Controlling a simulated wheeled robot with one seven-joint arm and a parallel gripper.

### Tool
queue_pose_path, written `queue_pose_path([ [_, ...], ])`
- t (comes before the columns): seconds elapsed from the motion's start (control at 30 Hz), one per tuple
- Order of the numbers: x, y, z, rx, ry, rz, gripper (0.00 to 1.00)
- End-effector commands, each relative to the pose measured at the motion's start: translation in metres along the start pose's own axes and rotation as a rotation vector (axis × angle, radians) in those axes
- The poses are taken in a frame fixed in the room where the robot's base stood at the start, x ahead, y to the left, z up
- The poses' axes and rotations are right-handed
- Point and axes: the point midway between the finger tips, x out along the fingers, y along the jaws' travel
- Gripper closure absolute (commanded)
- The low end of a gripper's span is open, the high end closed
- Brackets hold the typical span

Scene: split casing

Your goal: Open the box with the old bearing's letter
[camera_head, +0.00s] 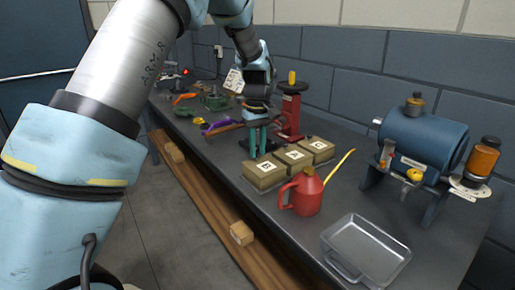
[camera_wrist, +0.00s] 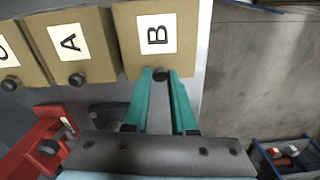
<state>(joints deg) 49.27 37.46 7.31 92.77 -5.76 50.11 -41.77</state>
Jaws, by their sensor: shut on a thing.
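Three tan boxes with dark knobs and white letter labels stand in a row on the bench: box B (camera_head: 265,173), box A (camera_head: 294,158) and a third box (camera_head: 318,147). In the wrist view, box B (camera_wrist: 185,58) is at the centre, box A (camera_wrist: 88,65) is left of it, and the third box (camera_wrist: 25,72) is cut off at the left edge, its letter looking like C. My gripper (camera_wrist: 160,74) has its teal fingers shut on the dark knob (camera_wrist: 160,76) of box B. Box B looks closed. I cannot make out the old bearing or its letter.
A red oil can (camera_head: 306,193) with a yellow spout and a metal tray (camera_head: 365,250) stand in front of the boxes. A red press (camera_head: 290,112) stands behind my gripper. A blue machine (camera_head: 420,140) is at the right. Tools lie at the far left.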

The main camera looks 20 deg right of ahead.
Motion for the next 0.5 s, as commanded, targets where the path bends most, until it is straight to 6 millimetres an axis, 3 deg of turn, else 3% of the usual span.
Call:
queue_pose_path([
  [0.17, -0.0001, -0.0004, -0.0001, 0.0, 0.0, -0.001, 1.0],
  [0.5, -0.0002, -0.0006, -0.0002, -0.001, 0.0, -0.001, 1.0],
])
